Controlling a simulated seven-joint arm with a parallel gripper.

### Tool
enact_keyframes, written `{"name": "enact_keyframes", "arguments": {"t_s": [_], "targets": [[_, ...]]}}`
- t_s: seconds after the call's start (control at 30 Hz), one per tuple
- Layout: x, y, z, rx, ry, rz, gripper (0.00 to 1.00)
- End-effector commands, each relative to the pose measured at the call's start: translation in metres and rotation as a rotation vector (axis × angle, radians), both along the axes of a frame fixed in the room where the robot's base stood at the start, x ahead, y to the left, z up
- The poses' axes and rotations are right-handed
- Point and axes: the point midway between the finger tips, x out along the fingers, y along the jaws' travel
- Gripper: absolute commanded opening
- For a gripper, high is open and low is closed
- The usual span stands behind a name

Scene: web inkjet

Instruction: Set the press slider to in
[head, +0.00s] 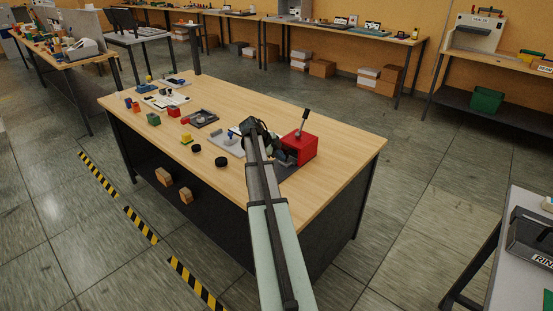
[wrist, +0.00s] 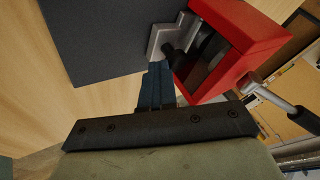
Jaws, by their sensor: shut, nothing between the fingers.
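The press is a red box (head: 304,149) with a dark-handled lever (head: 304,121) standing up at its top, on the wooden table. In the wrist view the red press (wrist: 258,38) fills the upper right, with its lever (wrist: 285,108) to the right. A grey angled metal piece (wrist: 160,40) and a dark rod sit at its open side; I cannot tell for sure which part is the slider. My gripper (wrist: 156,82) is shut and empty, its fingertips just below the metal piece; contact is unclear. In the head view my arm mostly hides the gripper.
The wooden table (head: 345,145) has clear room right of the press. A dark mat (wrist: 100,40) lies beside the press. Left of my arm are black round pieces (head: 221,162), a yellow block (head: 186,139) and other small items.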

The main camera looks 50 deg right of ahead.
Motion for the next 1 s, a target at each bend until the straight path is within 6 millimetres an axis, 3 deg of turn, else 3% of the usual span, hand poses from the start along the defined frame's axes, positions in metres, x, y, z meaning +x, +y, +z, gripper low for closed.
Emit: {"name": "enact_keyframes", "arguments": {"t_s": [0.33, 0.6, 1.0], "targets": [[-0.002, -0.001, 0.001, -0.011, 0.001, 0.001, 0.0], [-0.013, 0.043, 0.001, -0.005, 0.0, 0.003, 0.0], [0.008, 0.081, 0.061, -0.003, -0.002, 0.002, 0.0]]}}
